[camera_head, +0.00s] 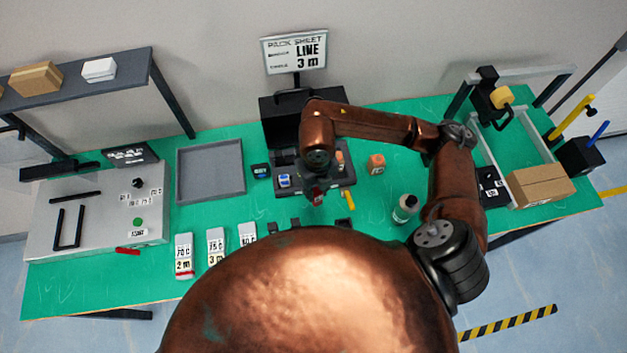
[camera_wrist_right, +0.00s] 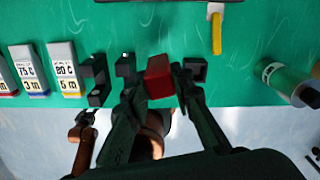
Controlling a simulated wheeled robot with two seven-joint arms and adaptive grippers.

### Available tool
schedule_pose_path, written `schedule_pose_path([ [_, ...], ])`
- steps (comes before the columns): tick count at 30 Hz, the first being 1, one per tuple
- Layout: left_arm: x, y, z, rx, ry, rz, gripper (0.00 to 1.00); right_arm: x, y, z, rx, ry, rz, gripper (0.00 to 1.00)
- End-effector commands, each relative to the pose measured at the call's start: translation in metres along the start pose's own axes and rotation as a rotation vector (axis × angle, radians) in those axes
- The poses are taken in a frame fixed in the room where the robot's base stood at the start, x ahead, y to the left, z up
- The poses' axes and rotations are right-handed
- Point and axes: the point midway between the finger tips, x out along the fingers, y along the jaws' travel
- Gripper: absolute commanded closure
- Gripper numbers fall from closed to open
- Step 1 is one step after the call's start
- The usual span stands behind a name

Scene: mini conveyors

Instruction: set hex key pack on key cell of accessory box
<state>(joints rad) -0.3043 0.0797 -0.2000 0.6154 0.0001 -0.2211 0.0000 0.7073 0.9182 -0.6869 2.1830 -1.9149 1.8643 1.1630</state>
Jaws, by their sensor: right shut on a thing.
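My right gripper (camera_wrist_right: 160,88) is shut on a small red pack (camera_wrist_right: 157,77), seemingly the hex key pack, with one finger on each side. In the head view the red pack (camera_head: 318,194) hangs below my right wrist, by the front edge of the dark accessory box (camera_head: 291,191). The box holds a blue-and-white item (camera_head: 284,181) at the left and an orange item (camera_head: 340,157) at the right. My arm covers part of the box, and I cannot make out the key cell. My left gripper does not show.
Black holders (camera_wrist_right: 195,70) stand along the table's front edge, beside labelled white packs (camera_wrist_right: 64,72). A yellow-handled tool (camera_head: 348,200) lies in front of the box. An orange block (camera_head: 376,161) and a bottle (camera_head: 405,208) stand to the right. A grey tray (camera_head: 210,172) lies left.

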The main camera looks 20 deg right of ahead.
Motion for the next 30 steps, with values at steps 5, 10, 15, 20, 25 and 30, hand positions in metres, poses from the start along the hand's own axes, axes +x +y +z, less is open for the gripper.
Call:
schedule_pose_path([
  [5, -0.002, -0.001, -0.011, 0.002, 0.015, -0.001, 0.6, 0.0, 0.001, -0.004, 0.201, -0.001, 0.003, 1.0],
  [10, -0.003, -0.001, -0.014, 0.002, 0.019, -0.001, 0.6, 0.004, -0.003, 0.005, 0.264, 0.0, 0.002, 1.0],
  [15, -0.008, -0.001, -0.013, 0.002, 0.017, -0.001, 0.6, 0.02, -0.016, 0.038, 0.268, 0.0, 0.0, 1.0],
  [20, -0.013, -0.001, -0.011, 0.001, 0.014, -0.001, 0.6, 0.036, -0.029, 0.073, 0.266, 0.001, 0.003, 1.0],
  [25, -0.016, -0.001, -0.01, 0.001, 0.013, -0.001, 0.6, 0.067, -0.039, 0.1, 0.263, 0.001, 0.003, 1.0],
  [30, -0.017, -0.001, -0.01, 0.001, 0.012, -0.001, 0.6, 0.088, -0.045, 0.117, 0.26, 0.0, 0.003, 1.0],
])
